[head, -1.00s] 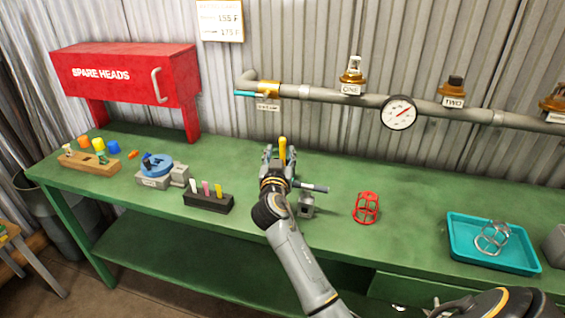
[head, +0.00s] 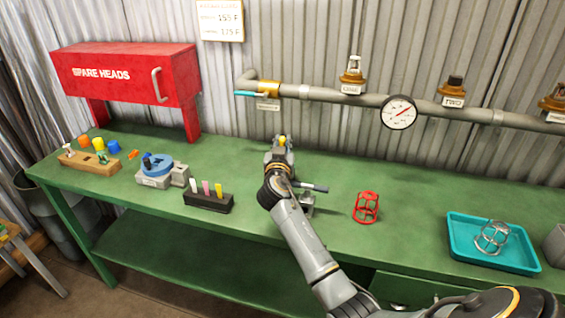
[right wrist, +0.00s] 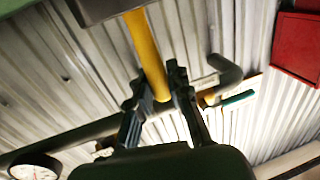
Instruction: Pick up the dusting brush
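The dusting brush shows as an upright yellow handle (right wrist: 148,50) in the right wrist view. Its top end (head: 282,139) just shows above my right gripper in the head view. My right gripper (head: 281,148) is at the back of the green bench. In the right wrist view its two fingers (right wrist: 160,88) lie against both sides of the handle, shut on it. A grey block (right wrist: 105,8) meets the handle's far end; I cannot tell if it is the brush's head or a stand. My left gripper is not in view.
The green bench (head: 335,235) also bears a black block with colored pegs (head: 208,202), a grey fixture with a dark-handled rod (head: 308,200), a red cage (head: 366,208) and a teal tray (head: 465,257). A pipe with a gauge (head: 398,112) runs along the wall behind.

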